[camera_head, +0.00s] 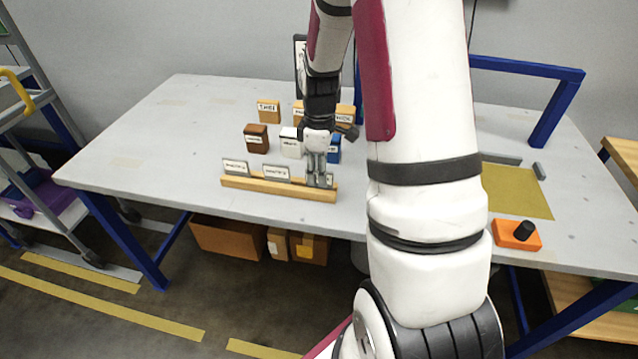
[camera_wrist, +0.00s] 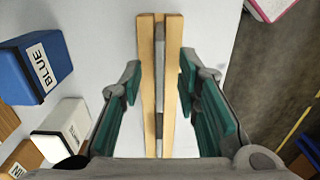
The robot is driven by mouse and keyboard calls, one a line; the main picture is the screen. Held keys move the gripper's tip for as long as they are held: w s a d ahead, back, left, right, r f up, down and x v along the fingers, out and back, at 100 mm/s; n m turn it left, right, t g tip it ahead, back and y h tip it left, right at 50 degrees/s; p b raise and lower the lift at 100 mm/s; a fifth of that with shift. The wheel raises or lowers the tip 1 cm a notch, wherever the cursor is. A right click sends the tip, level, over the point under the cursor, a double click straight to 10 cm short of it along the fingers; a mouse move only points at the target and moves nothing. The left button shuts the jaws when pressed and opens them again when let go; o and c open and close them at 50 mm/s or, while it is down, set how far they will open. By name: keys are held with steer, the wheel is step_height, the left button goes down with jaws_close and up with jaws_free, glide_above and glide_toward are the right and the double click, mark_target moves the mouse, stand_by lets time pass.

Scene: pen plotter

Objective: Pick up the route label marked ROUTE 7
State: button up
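A wooden label rack (camera_head: 243,184) lies near the front edge of the grey table and holds upright grey-white labels. A left label (camera_head: 235,167) and a middle label (camera_head: 276,172) show, but their print is too small to read. My gripper (camera_head: 318,183) is down at the rack's right end and hides much of what stands there. In the wrist view the rack (camera_wrist: 146,90) runs vertically, with thin grey label edges (camera_wrist: 159,60) in its slot. My gripper (camera_wrist: 158,98) is open there, with one green-padded finger on each side of the rack. I cannot tell which label is ROUTE 7.
Behind the rack stand a brown block (camera_head: 256,138), a white block (camera_head: 291,146), a blue block (camera_head: 334,150) and a tan block (camera_head: 268,110). The blue block (camera_wrist: 36,68) also shows left in the wrist view. An orange box with a black knob (camera_head: 516,235) sits right.

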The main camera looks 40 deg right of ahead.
steer(key=shift+f, duration=0.6)
jaws_close()
